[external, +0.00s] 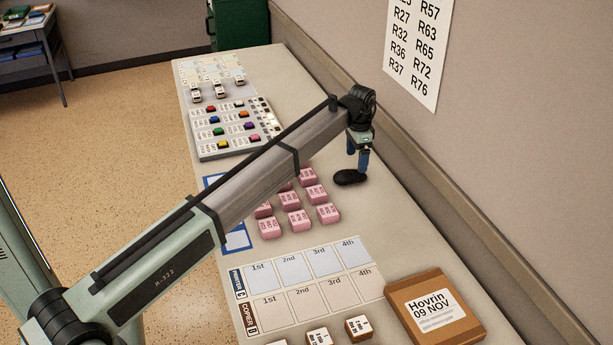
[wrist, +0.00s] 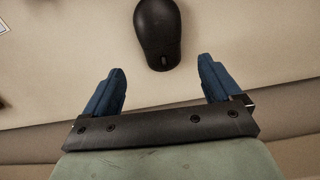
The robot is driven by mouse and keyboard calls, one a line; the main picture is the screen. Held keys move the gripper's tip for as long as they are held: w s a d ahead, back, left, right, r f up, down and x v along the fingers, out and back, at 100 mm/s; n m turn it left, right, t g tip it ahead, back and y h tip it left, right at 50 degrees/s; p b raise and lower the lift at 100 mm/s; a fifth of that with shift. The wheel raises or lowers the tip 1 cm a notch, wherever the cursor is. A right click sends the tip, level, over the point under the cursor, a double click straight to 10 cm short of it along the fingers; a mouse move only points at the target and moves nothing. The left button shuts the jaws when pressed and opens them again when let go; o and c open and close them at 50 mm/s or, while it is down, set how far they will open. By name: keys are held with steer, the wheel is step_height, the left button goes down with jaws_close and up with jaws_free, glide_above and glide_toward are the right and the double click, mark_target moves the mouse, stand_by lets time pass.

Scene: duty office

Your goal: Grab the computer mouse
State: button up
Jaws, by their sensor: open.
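The black computer mouse (external: 350,177) lies on the long table, right of the pink blocks and near the wall side. In the wrist view the mouse (wrist: 158,32) is at the top middle, with its upper end at the picture's edge. My gripper (external: 358,165) is above the table, just behind and above the mouse in the external view. In the wrist view my gripper (wrist: 162,80) has its two blue fingers spread apart with nothing between them. The mouse lies just ahead of the fingertips, roughly centred on the gap.
Several pink blocks (external: 297,220) stand left of the mouse, partly hidden by my arm. A panel with coloured buttons (external: 206,150) lies farther back. A brown box (external: 433,309) and a printed chart (external: 305,285) are at the front. The wall (external: 420,140) runs along the table's right side.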

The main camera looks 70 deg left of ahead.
mark_target(355, 171)
steer(key=shift+a+f, duration=0.2)
steer(key=shift+f, duration=3.15)
steer(key=c, duration=1.2)
steer(key=shift+o, duration=0.2)
steer(key=shift+r, duration=0.1)
